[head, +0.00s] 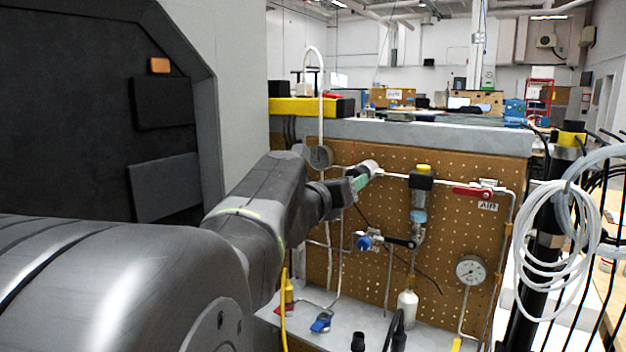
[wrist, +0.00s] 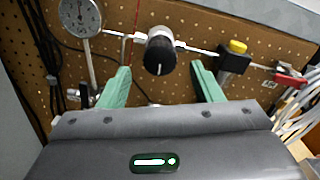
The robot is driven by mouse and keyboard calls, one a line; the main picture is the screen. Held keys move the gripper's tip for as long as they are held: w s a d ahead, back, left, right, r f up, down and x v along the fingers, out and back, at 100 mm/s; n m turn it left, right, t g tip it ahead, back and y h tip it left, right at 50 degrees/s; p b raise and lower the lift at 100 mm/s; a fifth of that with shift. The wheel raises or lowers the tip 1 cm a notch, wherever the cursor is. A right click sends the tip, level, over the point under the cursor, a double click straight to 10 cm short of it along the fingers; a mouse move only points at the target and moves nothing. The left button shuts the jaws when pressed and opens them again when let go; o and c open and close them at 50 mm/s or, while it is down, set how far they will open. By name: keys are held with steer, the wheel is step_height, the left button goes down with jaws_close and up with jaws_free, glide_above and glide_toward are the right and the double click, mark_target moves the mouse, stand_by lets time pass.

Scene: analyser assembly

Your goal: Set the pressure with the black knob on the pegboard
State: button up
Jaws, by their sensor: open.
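The black knob (wrist: 160,55) sits on a silver fitting on the pegboard (head: 450,235). In the wrist view it is above and between my gripper's two green fingers (wrist: 162,80), with gaps on both sides. My gripper (head: 362,180) is open and empty, facing the board. In the head view, the silver fitting (head: 371,167) shows just behind the fingers, but the knob's black face is mostly hidden there. Whether the fingertips reach the knob's depth is hard to tell. A round white-faced dial gauge (wrist: 80,17) is left of the knob in the wrist view.
Right of the knob are a yellow-topped black fitting (head: 422,179) and a red-handled valve (head: 474,191) labelled AIR. Below are a blue valve knob (head: 364,243) and another gauge (head: 470,269). Coiled white tubing (head: 545,250) hangs at right. Thin pipes run close around my gripper.

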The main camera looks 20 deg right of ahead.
steer(key=v, duration=0.8)
steer(key=shift+s, duration=0.1)
steer(key=x, duration=1.3)
steer(key=shift+w+d, duration=0.2)
steer(key=shift+w, duration=0.1)
steer(key=shift+a, duration=0.1)
